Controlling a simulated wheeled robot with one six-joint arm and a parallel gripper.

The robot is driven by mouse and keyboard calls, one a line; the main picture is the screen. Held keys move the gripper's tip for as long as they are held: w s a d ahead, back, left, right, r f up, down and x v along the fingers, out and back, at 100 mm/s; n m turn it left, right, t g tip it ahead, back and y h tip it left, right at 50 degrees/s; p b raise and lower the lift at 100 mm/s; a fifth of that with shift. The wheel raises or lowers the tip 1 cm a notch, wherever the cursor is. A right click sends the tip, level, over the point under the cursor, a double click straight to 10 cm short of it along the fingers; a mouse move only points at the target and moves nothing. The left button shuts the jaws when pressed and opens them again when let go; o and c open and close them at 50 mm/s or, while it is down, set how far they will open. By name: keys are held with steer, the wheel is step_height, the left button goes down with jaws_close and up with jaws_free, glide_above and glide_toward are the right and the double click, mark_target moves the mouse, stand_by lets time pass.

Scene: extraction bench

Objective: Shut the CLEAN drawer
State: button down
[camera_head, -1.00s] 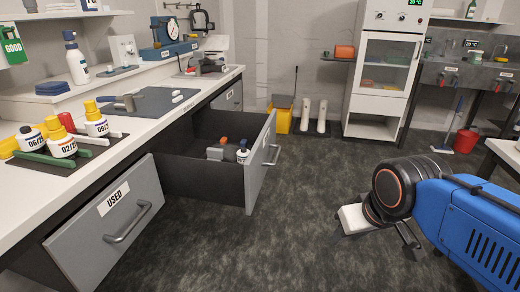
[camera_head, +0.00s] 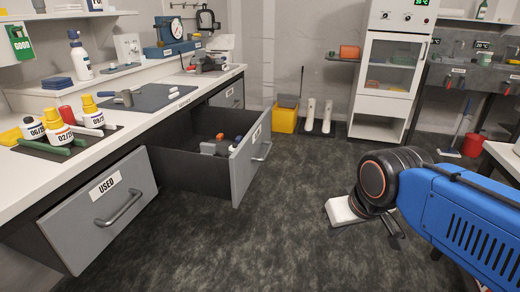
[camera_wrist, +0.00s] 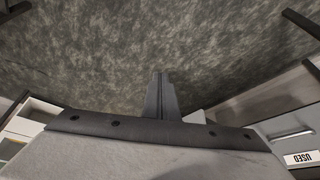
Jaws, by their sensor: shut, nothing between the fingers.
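A grey drawer (camera_head: 251,160) stands pulled out from the bench in the head view. The label (camera_head: 257,133) on its front is too slanted to read, so I cannot confirm it is CLEAN. Its bar handle (camera_head: 262,151) faces right, and a few grey, blue and orange items (camera_head: 220,146) lie inside. My gripper (camera_wrist: 160,76) is shut and empty, its fingers together in the wrist view. It hangs over the floor, well to the right of the drawer and apart from it; in the head view it is partly hidden behind my arm.
Bottles (camera_head: 58,130) stand on the worktop. A yellow bin (camera_head: 285,117) and a white cabinet (camera_head: 382,90) stand behind. The floor between is clear.

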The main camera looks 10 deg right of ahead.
steer(key=w+a+r+m+y, duration=0.1)
steer(key=w+a+r, duration=0.15)
steer(key=w, duration=0.65)
steer(key=w+a+r+m+y, duration=0.1)
steer(key=w+r, duration=0.2)
steer(key=w, duration=0.7)
steer(key=m+t, duration=0.2)
steer(key=m, duration=0.1)
glide_toward(258, 153)
steer(key=f, duration=0.1)
steer(key=w+f, duration=0.1)
steer(key=f, duration=0.1)
steer(key=shift+w+a+y, duration=0.3)
steer(key=shift+w+a, duration=0.05)
steer(key=shift+w, duration=0.05)
steer(key=w+a, duration=0.8)
steer(key=a, duration=0.6)
steer(key=w+a, duration=0.8)
steer(key=a, duration=0.6)
steer(key=shift+w+a+r, duration=0.1)
steer(key=shift+r, duration=0.1)
